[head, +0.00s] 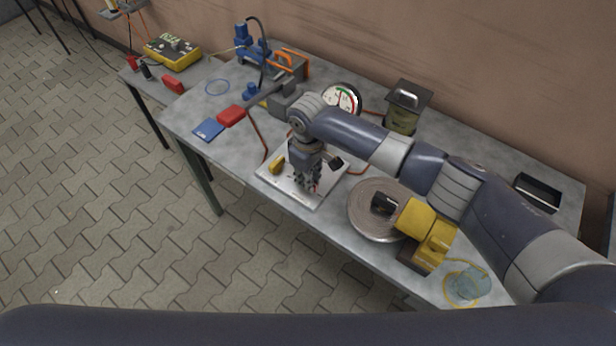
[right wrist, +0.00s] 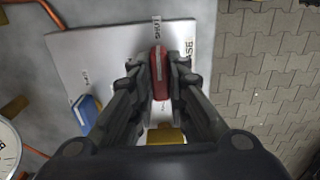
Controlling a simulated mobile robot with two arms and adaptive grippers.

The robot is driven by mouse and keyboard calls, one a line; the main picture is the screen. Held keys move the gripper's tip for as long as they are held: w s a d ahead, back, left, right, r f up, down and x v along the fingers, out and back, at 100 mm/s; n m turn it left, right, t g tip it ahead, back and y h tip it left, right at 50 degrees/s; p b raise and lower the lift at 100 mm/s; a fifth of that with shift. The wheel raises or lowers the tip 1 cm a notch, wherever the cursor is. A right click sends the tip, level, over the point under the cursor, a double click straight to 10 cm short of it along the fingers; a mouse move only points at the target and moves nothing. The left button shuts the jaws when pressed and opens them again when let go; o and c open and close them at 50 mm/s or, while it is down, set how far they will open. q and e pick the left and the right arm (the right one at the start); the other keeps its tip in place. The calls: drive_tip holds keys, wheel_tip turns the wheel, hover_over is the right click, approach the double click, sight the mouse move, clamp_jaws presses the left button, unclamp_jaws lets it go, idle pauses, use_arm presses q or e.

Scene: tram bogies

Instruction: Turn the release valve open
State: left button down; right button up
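A pale valve plate (head: 317,202) lies on the workbench; it fills the upper middle of the right wrist view (right wrist: 110,45). On it the wrist view shows a red handle (right wrist: 159,72), a blue handle (right wrist: 86,112) and a yellow handle (right wrist: 165,135). Printed labels stand on the plate; one reads SHUT, another is partly cut and ends in "SE". My right gripper (head: 309,188) points down over the plate. In the wrist view its fingers (right wrist: 159,75) flank the red handle closely; whether they press on it is unclear. My left gripper is out of view.
A pressure gauge (head: 342,98) and a dark lidded container (head: 405,105) stand behind the plate. A glass (head: 470,283) stands near the front edge. A blue pad (head: 208,129) lies left.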

drive_tip(key=shift+n, duration=0.4)
clamp_jaws()
drive_tip(key=n, duration=0.4)
drive_tip(key=shift+n+p, duration=0.3)
drive_tip(key=shift+p, duration=0.1)
drive_tip(key=n, duration=0.9)
drive_tip(key=shift+n+b, duration=0.3)
drive_tip(key=shift+n, duration=1.4)
drive_tip(key=o, duration=0.8)
unclamp_jaws()
